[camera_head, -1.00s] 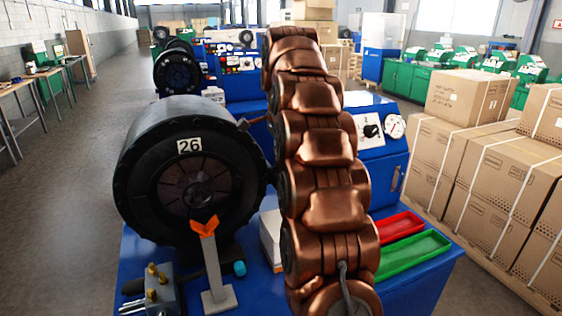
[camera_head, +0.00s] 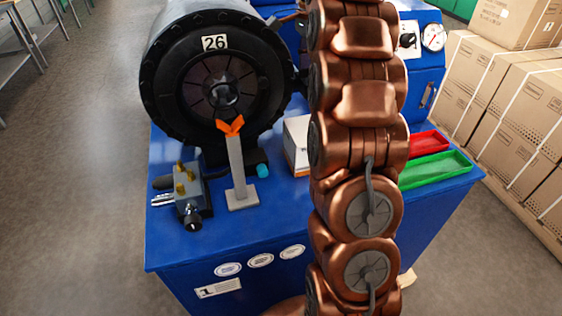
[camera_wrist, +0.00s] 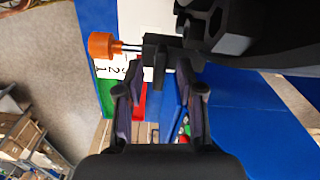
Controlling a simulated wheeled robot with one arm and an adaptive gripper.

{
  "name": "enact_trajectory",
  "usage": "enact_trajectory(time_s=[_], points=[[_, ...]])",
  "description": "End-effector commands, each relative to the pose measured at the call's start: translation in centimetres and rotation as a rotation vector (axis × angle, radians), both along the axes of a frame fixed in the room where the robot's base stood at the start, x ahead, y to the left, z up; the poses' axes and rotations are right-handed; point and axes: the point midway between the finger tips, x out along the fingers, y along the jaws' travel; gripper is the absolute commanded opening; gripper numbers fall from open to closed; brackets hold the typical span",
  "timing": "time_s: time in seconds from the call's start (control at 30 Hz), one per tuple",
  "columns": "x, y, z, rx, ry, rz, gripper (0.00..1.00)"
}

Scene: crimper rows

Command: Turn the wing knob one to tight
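A black knob (camera_head: 407,40) is on the white dial panel of the blue machine in the head view, beside a round gauge (camera_head: 433,37). I cannot make out its number or whether it is wing knob one. My gripper is out of sight in the head view, where my arm fills the middle. In the wrist view my gripper (camera_wrist: 160,70) is open, with its two dark fingers apart. A black block (camera_wrist: 158,47) with a thin shaft and orange end (camera_wrist: 103,45) lies at the fingertips. I cannot tell whether they touch. A white label (camera_wrist: 112,70) shows digits.
A large black ring marked 26 (camera_head: 213,90) stands on the blue bench (camera_head: 170,250). An orange-topped post (camera_head: 237,170), a brass-fitted block (camera_head: 187,190) and a white box (camera_head: 297,145) are in front. Red (camera_head: 428,142) and green (camera_head: 436,170) trays and cartons (camera_head: 520,110) are at right.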

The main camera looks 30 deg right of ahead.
Motion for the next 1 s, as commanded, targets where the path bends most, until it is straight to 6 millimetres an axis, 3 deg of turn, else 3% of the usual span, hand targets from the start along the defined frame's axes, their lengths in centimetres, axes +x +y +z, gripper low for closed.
enact_trajectory(time_s=[1.0], points=[[-0.06,-0.03,0.39,0.000,0.000,0.884,0.38]])
